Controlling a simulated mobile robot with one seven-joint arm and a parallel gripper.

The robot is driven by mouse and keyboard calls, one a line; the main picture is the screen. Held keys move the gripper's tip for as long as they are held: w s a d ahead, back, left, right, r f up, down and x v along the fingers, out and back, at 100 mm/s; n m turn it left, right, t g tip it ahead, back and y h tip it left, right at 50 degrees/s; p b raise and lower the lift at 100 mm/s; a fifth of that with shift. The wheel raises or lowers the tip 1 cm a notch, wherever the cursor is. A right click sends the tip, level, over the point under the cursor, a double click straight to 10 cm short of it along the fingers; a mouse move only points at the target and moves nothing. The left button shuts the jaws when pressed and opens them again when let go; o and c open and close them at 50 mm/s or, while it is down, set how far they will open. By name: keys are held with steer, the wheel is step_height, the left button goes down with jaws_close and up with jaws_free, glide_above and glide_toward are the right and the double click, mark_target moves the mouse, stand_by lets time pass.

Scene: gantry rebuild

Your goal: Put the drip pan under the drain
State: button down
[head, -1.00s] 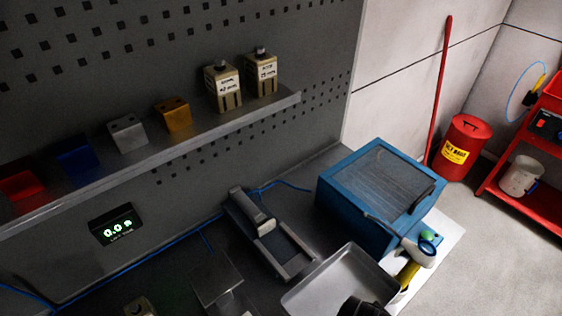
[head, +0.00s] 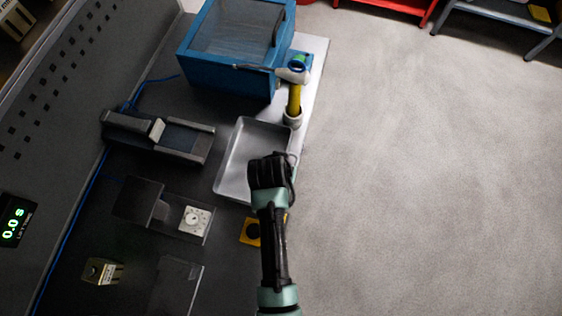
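The drip pan appears to be the shallow grey rectangular tray (head: 238,160) on the dark bench in the head view, near the bench's right edge. My gripper (head: 268,172) is over the tray's lower right part and covers that corner. I cannot tell whether it touches the rim, and its fingers are too dark to tell open from shut. A blue box with a mesh top (head: 235,32) stands beyond the tray. A white and green fitting with a yellow stem (head: 295,85) is at the box's near right corner, just beyond the tray. I cannot make out a drain opening.
A dark slide-like fixture (head: 160,135) is left of the tray. A plate with a white dial (head: 194,220), a yellow-and-black button (head: 250,231) and a small tan block (head: 103,271) are nearer. Open grey floor (head: 430,180) lies right of the bench.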

steer(key=shift+w+f, duration=0.1)
steer(key=shift+f, duration=0.15)
steer(key=shift+f, duration=0.15)
steer(key=c, duration=1.1)
jaws_free()
steer(key=shift+o, duration=0.2)
